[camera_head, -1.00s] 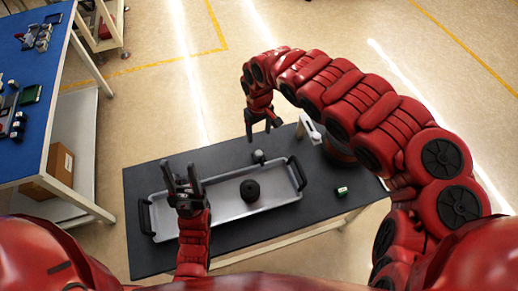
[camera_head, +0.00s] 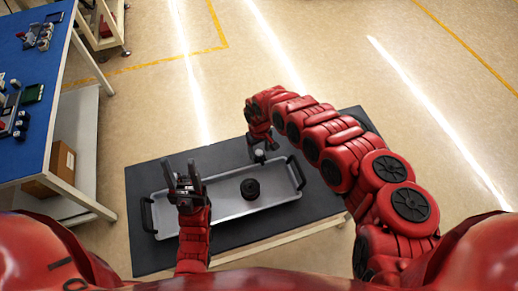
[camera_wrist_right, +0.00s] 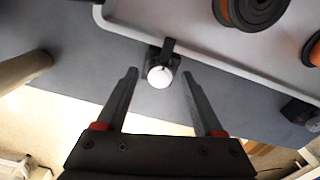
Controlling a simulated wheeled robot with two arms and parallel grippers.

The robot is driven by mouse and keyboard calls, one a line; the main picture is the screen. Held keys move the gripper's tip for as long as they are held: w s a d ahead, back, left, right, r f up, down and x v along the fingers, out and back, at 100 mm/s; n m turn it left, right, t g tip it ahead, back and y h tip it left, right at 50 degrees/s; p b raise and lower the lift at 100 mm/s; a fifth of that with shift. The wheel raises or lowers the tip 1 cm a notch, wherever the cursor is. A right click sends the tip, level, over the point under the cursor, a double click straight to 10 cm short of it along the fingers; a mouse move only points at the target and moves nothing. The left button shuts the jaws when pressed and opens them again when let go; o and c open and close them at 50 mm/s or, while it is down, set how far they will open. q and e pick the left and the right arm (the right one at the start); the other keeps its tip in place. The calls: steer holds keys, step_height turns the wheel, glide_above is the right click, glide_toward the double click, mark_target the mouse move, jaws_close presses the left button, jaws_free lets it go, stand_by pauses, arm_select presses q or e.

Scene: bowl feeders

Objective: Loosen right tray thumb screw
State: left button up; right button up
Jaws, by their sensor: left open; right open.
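A thumb screw (camera_wrist_right: 159,77) with a round white knob sits on a black clamp (camera_wrist_right: 168,51) at the rim of the grey tray (camera_head: 225,208). In the head view the thumb screw (camera_head: 259,155) shows at the tray's far edge. My right gripper (camera_head: 263,149) points down there, open and empty. In the right wrist view its two fingers (camera_wrist_right: 160,80) straddle the knob in the picture, with a gap on each side; contact does not show. My left gripper (camera_head: 181,172) is open and empty, raised over the tray's left part.
The tray has black end handles and stands on a dark table (camera_head: 150,255). A black round part (camera_head: 250,189) lies in it. My right arm covers the table's right part. A blue-topped workbench (camera_head: 25,85) stands at the left with free floor between.

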jaws_close()
